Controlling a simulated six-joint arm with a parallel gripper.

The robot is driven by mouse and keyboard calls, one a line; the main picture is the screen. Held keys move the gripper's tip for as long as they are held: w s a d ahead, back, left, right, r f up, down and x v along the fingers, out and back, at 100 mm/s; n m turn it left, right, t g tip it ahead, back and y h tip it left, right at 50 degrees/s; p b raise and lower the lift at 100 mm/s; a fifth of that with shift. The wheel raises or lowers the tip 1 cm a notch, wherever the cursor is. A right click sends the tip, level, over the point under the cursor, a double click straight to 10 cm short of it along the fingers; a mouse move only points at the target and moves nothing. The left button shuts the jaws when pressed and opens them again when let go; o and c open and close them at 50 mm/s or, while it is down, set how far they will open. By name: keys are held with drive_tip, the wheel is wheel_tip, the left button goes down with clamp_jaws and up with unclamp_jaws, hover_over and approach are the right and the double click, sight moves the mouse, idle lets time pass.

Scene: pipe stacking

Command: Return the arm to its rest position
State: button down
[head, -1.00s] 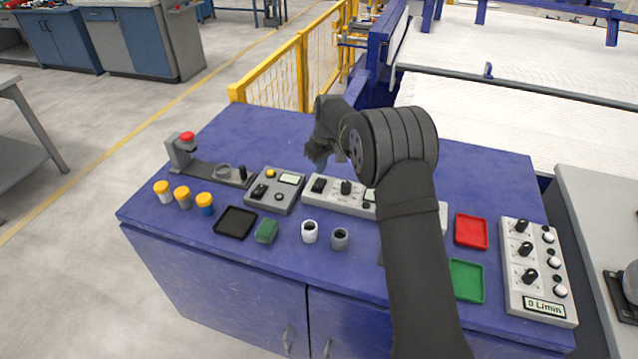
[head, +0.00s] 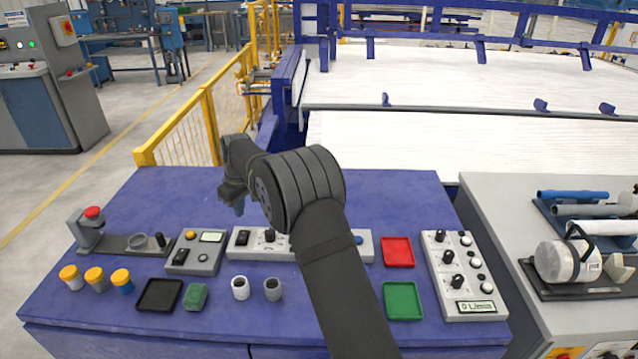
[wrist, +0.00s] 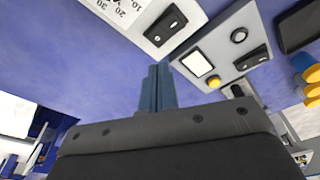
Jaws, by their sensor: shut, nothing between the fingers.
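My gripper (head: 238,208) hangs in the air above the back middle of the blue workbench (head: 390,195), fingers pointing down. In the wrist view its blue fingers (wrist: 158,88) are pressed together with nothing between them. My dark arm reaches in from the front and covers part of the long control panel (head: 365,246). A white pipe piece (head: 240,288) and a grey pipe piece (head: 273,289) stand upright and apart at the bench's front, clear of the gripper.
A red tray (head: 398,252), a green tray (head: 403,301) and a knob panel (head: 462,275) lie right. A red-button stand (head: 92,222) is at left.

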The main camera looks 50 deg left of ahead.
sight(243, 232)
wheel_tip(243, 232, down, 7)
drive_tip(key=shift+r, duration=0.3)
wheel_tip(243, 232, up, 6)
drive_tip(key=shift+r, duration=0.25)
wheel_tip(243, 232, down, 7)
drive_tip(key=shift+r, duration=0.2)
wheel_tip(243, 232, up, 9)
drive_tip(key=w+d+r+n+g+y, duration=0.1)
drive_tip(key=w+d+r+n+y, duration=0.1)
drive_tip(key=d+r+n, duration=0.4)
drive_tip(key=shift+w+d+r+g+y, duration=0.3)
drive_tip(key=shift+w+d+r, duration=0.3)
drive_tip(key=shift+d+r, duration=2)
drive_tip(key=shift+a+r, duration=0.15)
drive_tip(key=shift+a, duration=0.15)
